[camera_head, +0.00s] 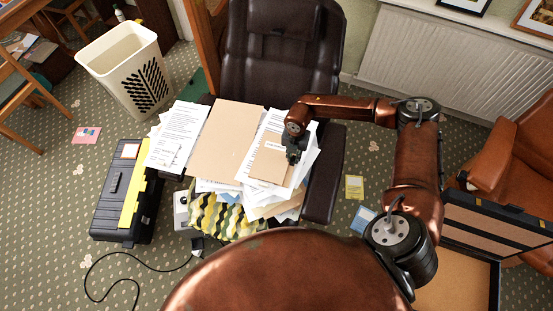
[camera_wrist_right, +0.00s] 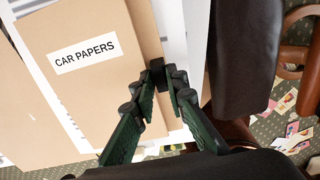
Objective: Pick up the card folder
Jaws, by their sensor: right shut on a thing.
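The card folder (camera_head: 268,167) is tan with a white label. It lies at the right of the paper pile on the dark leather chair. In the right wrist view the folder (camera_wrist_right: 95,100) fills the left side and its label reads "CAR PAPERS". My right gripper (camera_head: 292,157) is at the folder's right edge. In the wrist view its fingers (camera_wrist_right: 160,78) close together on that edge; the exact contact is partly hidden by the fingers. The folder still appears to be at the pile. My left gripper is not in view.
A larger tan folder (camera_head: 229,138) and loose white sheets (camera_head: 179,135) cover the pile beside it. The chair's armrest (camera_head: 325,185) is close on the right. A black toolbox (camera_head: 118,205), white basket (camera_head: 130,68) and open case (camera_head: 497,225) stand around the chair.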

